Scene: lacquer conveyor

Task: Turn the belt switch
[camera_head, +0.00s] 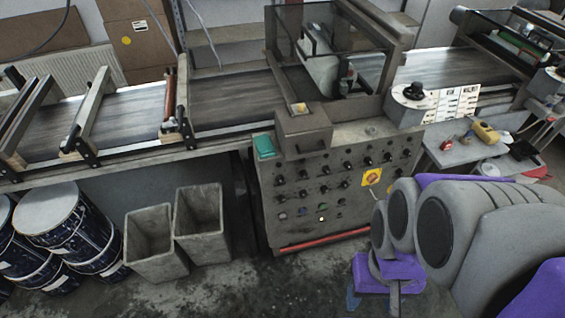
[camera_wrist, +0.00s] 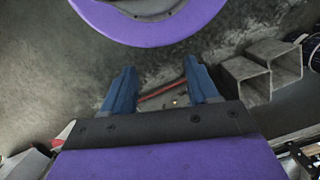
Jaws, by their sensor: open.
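A grey control cabinet (camera_head: 262,195) stands under the conveyor, with rows of dark knobs and several coloured buttons. A yellow plate with a red rotary switch (camera_head: 371,177) is at the right of its face. A black knob (camera_head: 413,91) sits on a white-labelled panel farther right. I cannot tell which control is the belt switch. My gripper (camera_head: 380,300) is low in front of the cabinet's right side, apart from the switches. In the wrist view its two blue fingers are spread, with my gripper (camera_wrist: 162,80) empty and the cabinet's red bar (camera_wrist: 162,90) seen beyond them.
The conveyor belt (camera_head: 100,118) runs across the back. Two grey bins (camera_head: 155,245) and several dark blue drums (camera_head: 70,230) stand at left. A side table (camera_head: 470,150) with small items is at right. The floor before the cabinet and bins is clear.

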